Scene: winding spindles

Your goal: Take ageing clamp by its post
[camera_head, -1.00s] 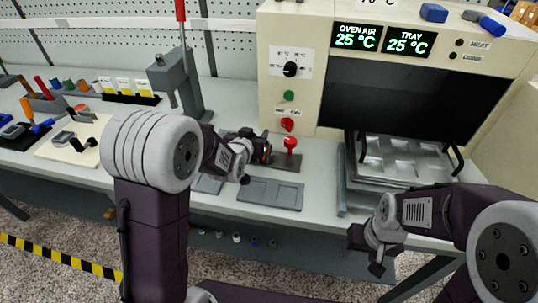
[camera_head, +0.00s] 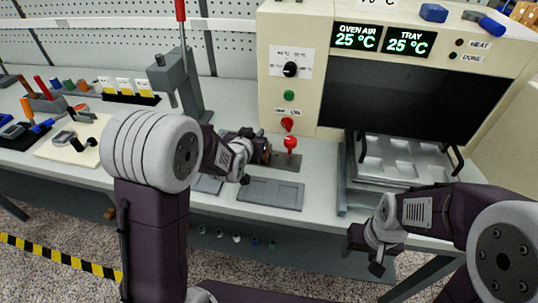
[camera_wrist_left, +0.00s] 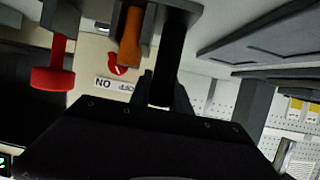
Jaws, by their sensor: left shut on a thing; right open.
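The ageing clamp (camera_head: 287,162) is a dark flat base with a red knob (camera_head: 290,142), on the bench in front of the oven. In the left wrist view its grey base (camera_wrist_left: 105,10) crosses the top, with the red knob (camera_wrist_left: 53,78), an orange pin (camera_wrist_left: 131,38) and a black post (camera_wrist_left: 168,55). My left gripper (camera_head: 262,152) is at the clamp's left end; in the left wrist view its fingers (camera_wrist_left: 160,95) are closed at the black post. The head view hides the post behind the gripper. My right gripper (camera_head: 368,252) is open and empty at the bench's front edge.
The oven (camera_head: 300,110) stands behind, its chamber dark and open. A metal tray (camera_head: 385,172) with handles sits right of the clamp. A flat grey plate (camera_head: 270,193) lies in front of the clamp. A lever press (camera_head: 178,85) stands back left.

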